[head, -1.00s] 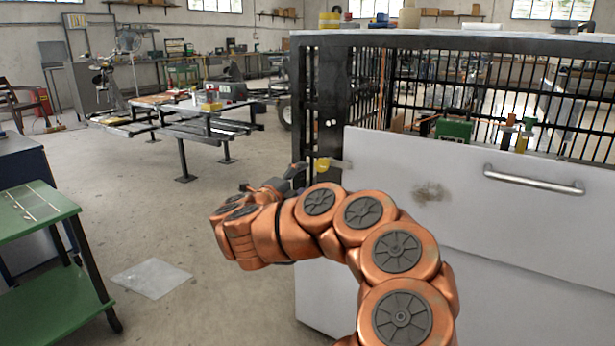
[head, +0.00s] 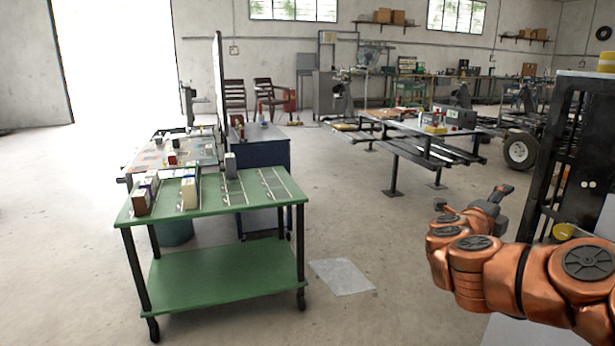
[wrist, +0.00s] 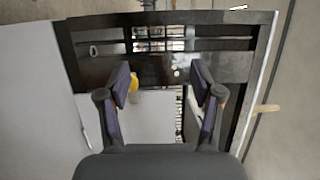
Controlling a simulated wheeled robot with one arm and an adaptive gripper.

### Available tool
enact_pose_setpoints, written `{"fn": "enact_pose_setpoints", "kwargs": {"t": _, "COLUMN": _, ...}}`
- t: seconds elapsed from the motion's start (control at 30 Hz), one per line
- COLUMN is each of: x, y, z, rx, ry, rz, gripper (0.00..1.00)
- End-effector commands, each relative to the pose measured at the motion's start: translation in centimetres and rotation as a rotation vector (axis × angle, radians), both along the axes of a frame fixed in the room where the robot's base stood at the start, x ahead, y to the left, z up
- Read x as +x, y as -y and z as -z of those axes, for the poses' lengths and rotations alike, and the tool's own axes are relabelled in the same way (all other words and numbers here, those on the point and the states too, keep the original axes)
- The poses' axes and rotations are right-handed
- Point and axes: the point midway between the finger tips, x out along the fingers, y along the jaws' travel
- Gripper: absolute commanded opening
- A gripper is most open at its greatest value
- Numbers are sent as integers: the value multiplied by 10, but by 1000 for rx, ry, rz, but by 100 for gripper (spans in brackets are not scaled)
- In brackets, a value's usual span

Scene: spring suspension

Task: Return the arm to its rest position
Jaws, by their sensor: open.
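My orange arm (head: 480,265) comes in from the lower right in the head view and is bent. My gripper (head: 492,200) is at its far end, close to the black barred cabinet (head: 567,160). In the wrist view my gripper (wrist: 162,90) has its two dark fingers spread apart with nothing between them. Beyond the fingers, the cabinet's dark frame and bars (wrist: 215,62) and pale panels show. A yellow piece (wrist: 134,88) on the cabinet lies behind the left finger, and cannot be told to touch it.
A green wheeled cart (head: 215,200) with small boxes stands at left, a blue cabinet (head: 262,155) behind it. A flat sheet (head: 342,277) lies on the floor. A long dark bench (head: 415,140) stands further back. Open floor lies between cart and bench.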

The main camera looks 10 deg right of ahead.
Motion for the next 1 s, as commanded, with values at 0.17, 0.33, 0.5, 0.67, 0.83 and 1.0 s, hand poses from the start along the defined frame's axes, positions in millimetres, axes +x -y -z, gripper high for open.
{"fn": "enact_pose_setpoints", "kwargs": {"t": 0.17, "x": 43, "y": -75, "z": -79, "rx": -83, "ry": -47, "rz": -315, "gripper": 66}}
{"fn": "enact_pose_setpoints", "kwargs": {"t": 0.33, "x": 64, "y": -156, "z": -127, "rx": -178, "ry": -128, "rz": -595, "gripper": 66}}
{"fn": "enact_pose_setpoints", "kwargs": {"t": 0.5, "x": 64, "y": -236, "z": -155, "rx": -287, "ry": -248, "rz": -858, "gripper": 66}}
{"fn": "enact_pose_setpoints", "kwargs": {"t": 0.67, "x": 46, "y": -305, "z": -166, "rx": -391, "ry": -391, "rz": -1085, "gripper": 66}}
{"fn": "enact_pose_setpoints", "kwargs": {"t": 0.83, "x": 10, "y": -362, "z": -159, "rx": -493, "ry": -581, "rz": -1303, "gripper": 66}}
{"fn": "enact_pose_setpoints", "kwargs": {"t": 1.0, "x": -40, "y": -396, "z": -144, "rx": -579, "ry": -802, "rz": -1493, "gripper": 66}}
